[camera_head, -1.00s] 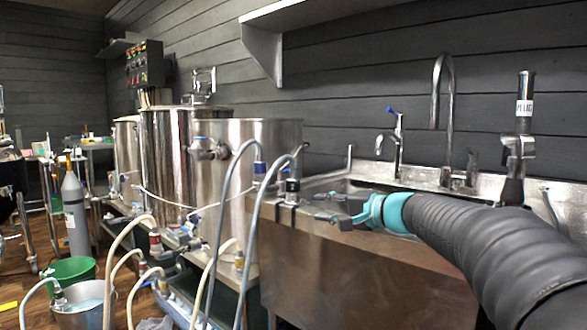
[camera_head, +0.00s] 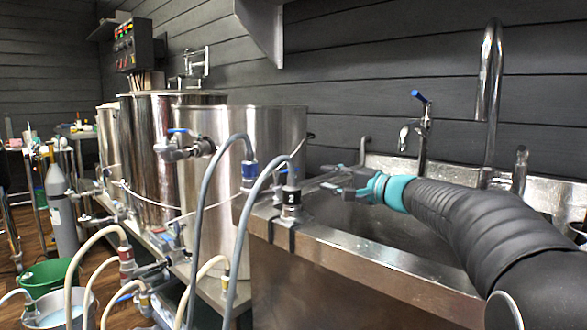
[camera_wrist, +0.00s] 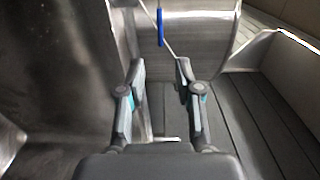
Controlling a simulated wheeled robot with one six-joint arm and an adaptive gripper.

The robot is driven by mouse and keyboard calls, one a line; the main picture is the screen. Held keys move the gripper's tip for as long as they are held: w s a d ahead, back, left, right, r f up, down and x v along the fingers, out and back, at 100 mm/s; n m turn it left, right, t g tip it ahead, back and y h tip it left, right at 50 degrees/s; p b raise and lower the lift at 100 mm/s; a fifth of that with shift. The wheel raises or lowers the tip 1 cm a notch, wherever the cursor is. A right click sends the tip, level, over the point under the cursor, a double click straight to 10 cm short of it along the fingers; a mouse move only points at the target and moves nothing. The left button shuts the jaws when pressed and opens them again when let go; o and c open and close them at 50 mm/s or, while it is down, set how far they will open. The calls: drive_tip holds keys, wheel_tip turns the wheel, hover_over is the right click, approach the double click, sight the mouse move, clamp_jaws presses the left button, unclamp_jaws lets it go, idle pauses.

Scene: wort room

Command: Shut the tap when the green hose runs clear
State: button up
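My gripper (camera_head: 340,182) is over the back left part of the sink, its fingers apart and empty. It shows open in the wrist view (camera_wrist: 160,75) too. A sink tap with a blue lever (camera_head: 421,97) stands behind it, apart from it. A kettle valve with a blue handle (camera_head: 183,133) is to its left. In the wrist view a blue grip on a thin rod (camera_wrist: 160,28) lies beyond the fingers, against steel; I cannot tell which tap it belongs to. Two grey hoses (camera_head: 205,210) and several cream hoses (camera_head: 80,255) show. I see no clearly green hose; no outflow is clear.
The steel sink (camera_head: 350,262) fills the middle right, with a tall spout (camera_head: 490,75) behind. Steel kettles (camera_head: 255,125) stand left. A green bucket (camera_head: 45,275) and a metal bucket (camera_head: 75,312) are on the floor. A shelf bracket (camera_head: 262,30) juts above.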

sight(295, 171)
drive_tip(key=p+x, duration=0.2)
drive_tip(key=x, duration=1.1)
clamp_jaws()
